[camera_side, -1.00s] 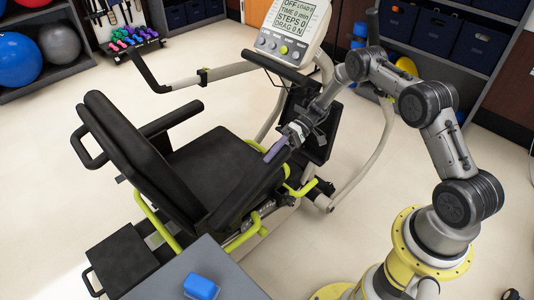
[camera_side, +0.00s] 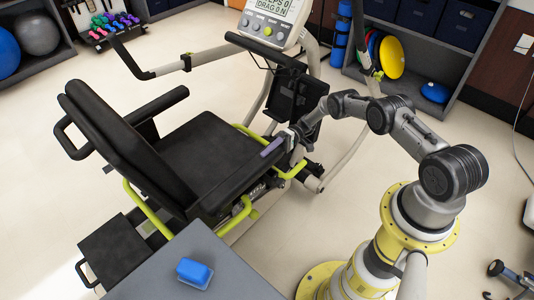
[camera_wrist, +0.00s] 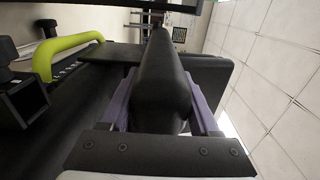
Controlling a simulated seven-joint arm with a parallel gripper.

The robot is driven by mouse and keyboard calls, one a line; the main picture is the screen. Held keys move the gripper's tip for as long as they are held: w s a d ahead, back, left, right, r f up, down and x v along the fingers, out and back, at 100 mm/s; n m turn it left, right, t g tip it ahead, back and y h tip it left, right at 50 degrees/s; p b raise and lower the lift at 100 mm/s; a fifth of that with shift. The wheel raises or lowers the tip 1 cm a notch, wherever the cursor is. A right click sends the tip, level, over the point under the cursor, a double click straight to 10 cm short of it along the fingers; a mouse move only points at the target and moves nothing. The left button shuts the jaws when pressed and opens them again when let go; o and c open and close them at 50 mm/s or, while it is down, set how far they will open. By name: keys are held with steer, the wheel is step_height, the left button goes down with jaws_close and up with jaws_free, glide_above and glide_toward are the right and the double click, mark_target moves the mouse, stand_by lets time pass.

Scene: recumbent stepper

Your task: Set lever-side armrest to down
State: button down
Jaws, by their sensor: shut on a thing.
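The lever-side armrest (camera_side: 228,180) is a long black padded bar on the near side of the stepper's seat. In the side view it slopes gently and lies low along the seat cushion's near edge. My gripper (camera_side: 272,147) is at its front end, with a purple finger along the pad. In the wrist view the black armrest (camera_wrist: 163,65) runs away between the two purple fingers of my gripper (camera_wrist: 163,105), which are shut on its sides. The armrest's pivot is not clearly visible.
The seat (camera_side: 205,145) and backrest (camera_side: 115,135) stand beside the armrest. The far armrest (camera_side: 160,103) is higher. A yellow-green lever (camera_side: 238,212) is below the seat's near side. A grey table (camera_side: 205,250) with a blue block (camera_side: 194,272) is in front. The console (camera_side: 275,20) stands beyond.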

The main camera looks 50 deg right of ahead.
steer(key=shift+s+f, duration=0.1)
steer(key=shift+f, duration=0.3)
steer(key=shift+a+f, duration=0.1)
steer(key=shift+f, duration=0.05)
steer(key=shift+c, duration=0.6)
jaws_free()
steer(key=shift+d, duration=2.65)
steer(key=shift+r, duration=3.65)
steer(key=shift+o, duration=0.2)
